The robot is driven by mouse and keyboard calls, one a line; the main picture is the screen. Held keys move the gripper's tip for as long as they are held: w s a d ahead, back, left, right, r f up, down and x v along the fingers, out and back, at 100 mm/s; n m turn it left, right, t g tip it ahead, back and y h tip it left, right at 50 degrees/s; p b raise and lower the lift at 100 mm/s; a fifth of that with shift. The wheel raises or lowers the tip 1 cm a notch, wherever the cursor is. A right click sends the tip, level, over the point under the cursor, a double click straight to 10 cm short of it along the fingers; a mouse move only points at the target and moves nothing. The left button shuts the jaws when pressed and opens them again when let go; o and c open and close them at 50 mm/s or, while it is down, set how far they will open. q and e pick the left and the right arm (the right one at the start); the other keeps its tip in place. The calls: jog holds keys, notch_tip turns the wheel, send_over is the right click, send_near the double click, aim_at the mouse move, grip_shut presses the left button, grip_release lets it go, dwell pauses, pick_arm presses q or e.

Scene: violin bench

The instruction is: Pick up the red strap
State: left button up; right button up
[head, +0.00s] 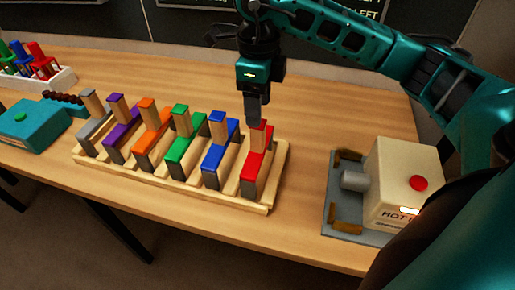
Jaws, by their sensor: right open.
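The red strap (252,172) stands in the last place at the right end of a wooden rack (170,188). It looks like a red band around a pale wooden block, with a red top. My right gripper (256,118) points down from above, with its fingertips at the top of the red strap. Its fingers overlap in this view, so the gap between them is hidden. I cannot tell whether they touch the strap. My left gripper is not in view.
Blue (217,145), green, orange, purple and grey pieces stand in the rack to the left. A cream machine with a red button (418,183) stands on the right. A teal box (30,125) and a white tray (55,80) are at the left. The table behind the rack is clear.

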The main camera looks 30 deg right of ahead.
aim_at(258, 138)
notch_tip(258, 138, down, 10)
jog(key=shift+f+p, duration=0.1)
jog(key=shift+p, duration=0.2)
grip_shut()
dwell(0.7)
